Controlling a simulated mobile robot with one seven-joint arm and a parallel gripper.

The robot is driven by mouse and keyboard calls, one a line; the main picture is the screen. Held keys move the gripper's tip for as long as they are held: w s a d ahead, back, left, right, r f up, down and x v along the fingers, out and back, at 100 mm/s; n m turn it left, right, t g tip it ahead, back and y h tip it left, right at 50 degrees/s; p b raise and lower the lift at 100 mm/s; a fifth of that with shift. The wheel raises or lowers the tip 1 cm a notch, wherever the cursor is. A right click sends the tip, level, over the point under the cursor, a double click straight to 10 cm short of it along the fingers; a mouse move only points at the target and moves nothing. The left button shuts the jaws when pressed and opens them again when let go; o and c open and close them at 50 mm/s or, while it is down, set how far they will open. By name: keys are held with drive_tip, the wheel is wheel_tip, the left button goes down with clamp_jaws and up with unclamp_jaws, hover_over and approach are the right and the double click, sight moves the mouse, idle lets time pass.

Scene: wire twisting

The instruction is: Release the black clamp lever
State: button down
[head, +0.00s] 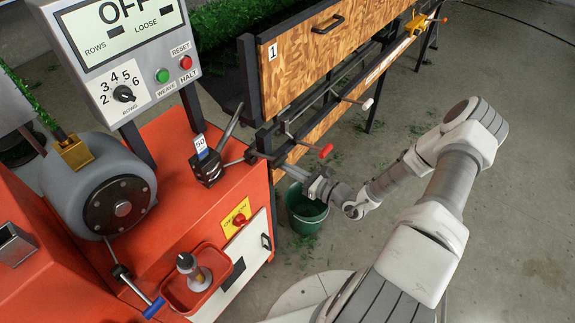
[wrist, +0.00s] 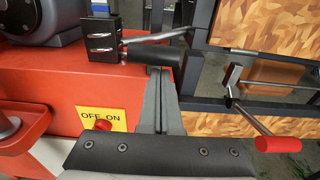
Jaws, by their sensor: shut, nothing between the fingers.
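The black clamp block (head: 208,166) stands on the red machine top, with a white-blue tag marked 50 above it. A dark lever (head: 231,128) rises from it, slanting up to the right, and a short thin rod with a black end points right. In the wrist view the block (wrist: 100,38) is at upper left, and a thick black handle (wrist: 155,60) extends right from it. My gripper (head: 288,169) is right of the block, beyond the machine's edge. In the wrist view my closed fingers (wrist: 159,75) reach up to the black handle's lower side; contact cannot be told.
A wooden-panelled frame (head: 320,55) with red-tipped (head: 326,151) and white-tipped handles stands behind my gripper. A green bucket (head: 306,212) is on the floor below. A yellow OFF/ON switch plate (head: 237,216) is on the machine's side. Open floor lies at right.

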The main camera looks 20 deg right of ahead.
drive_tip(key=shift+w+a+r, duration=0.1)
drive_tip(key=shift+w+r, duration=0.05)
drive_tip(key=shift+r, duration=0.4)
drive_tip(key=shift+f, duration=0.1)
